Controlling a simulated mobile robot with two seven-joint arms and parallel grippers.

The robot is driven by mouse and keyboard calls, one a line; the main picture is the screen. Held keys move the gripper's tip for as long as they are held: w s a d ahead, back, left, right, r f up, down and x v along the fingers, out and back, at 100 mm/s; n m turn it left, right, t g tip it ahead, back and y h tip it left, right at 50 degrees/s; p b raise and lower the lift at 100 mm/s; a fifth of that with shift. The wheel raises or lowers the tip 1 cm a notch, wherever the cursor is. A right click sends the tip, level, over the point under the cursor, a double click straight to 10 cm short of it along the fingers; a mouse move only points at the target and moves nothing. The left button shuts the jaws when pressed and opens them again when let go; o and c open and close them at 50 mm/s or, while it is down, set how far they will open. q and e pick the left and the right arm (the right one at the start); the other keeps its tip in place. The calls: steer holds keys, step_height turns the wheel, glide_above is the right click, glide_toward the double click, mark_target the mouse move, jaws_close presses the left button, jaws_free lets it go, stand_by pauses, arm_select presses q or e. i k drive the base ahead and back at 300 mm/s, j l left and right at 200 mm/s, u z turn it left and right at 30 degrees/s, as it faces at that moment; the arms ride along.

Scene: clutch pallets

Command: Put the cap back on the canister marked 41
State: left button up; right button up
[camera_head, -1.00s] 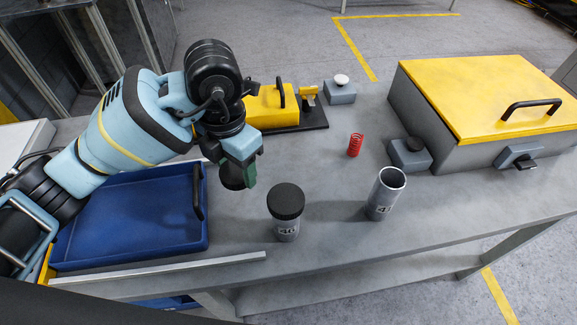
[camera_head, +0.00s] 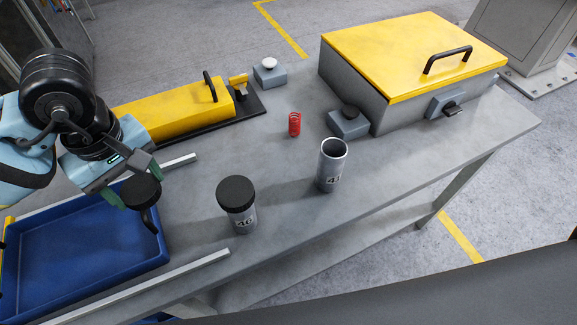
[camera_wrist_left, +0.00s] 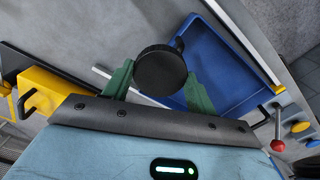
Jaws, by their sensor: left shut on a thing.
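My left gripper (camera_head: 131,182) is shut on a black round cap (camera_head: 141,193), held in the air near the blue tray's right end. In the left wrist view the cap (camera_wrist_left: 160,68) sits between the green fingertips. The canister marked 41 (camera_head: 331,168) stands upright on the bench to the right, a grey cylinder with an open, uncovered top. The canister marked 40 (camera_head: 241,218) stands between it and my gripper, with a black cap (camera_head: 235,191) on top. My right gripper is not in view.
A blue tray (camera_head: 158,255) lies at the left. A red spring (camera_head: 294,124) stands behind the canisters. A yellow-lidded grey box (camera_head: 355,90), a dark-knobbed block (camera_head: 347,125), a white-knobbed block (camera_head: 269,73) and a yellow unit (camera_head: 175,113) are farther back. Bench around canister 41 is clear.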

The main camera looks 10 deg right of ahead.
mark_target(333, 153)
steer(key=j, duration=1.25)
steer(key=z, duration=1.35)
